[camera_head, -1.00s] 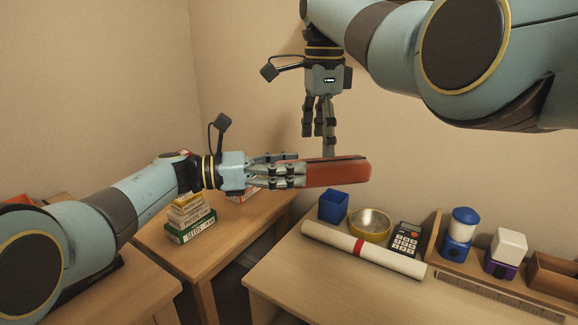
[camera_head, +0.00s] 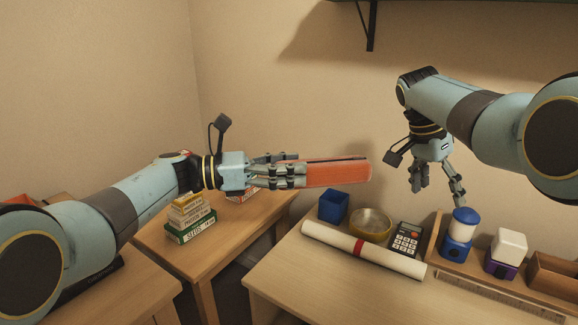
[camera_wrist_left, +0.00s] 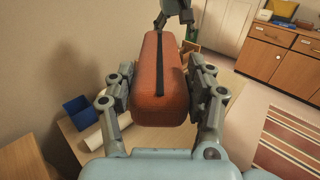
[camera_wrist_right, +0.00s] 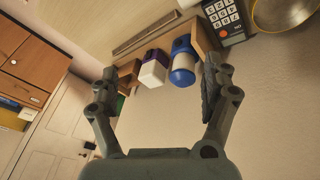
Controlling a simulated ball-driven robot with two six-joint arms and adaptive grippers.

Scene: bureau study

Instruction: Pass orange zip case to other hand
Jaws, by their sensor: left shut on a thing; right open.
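The orange zip case (camera_head: 338,172) is held level in the air by my left gripper (camera_head: 290,172), which is shut on its left end. In the left wrist view the case (camera_wrist_left: 158,85) lies between the two fingers, with a dark zip line along its top. The case's right part sticks out free. My right gripper (camera_head: 437,188) is open and empty, to the right of the case and apart from it, with its fingers pointing down. In the right wrist view nothing lies between its fingers (camera_wrist_right: 160,95).
Below are a blue cup (camera_head: 334,206), a brass bowl (camera_head: 371,223), a calculator (camera_head: 406,238), a rolled paper (camera_head: 350,244) and a blue-and-white jar (camera_head: 459,233) on the desk (camera_head: 330,285). A wall shelf bracket (camera_head: 371,28) hangs above.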

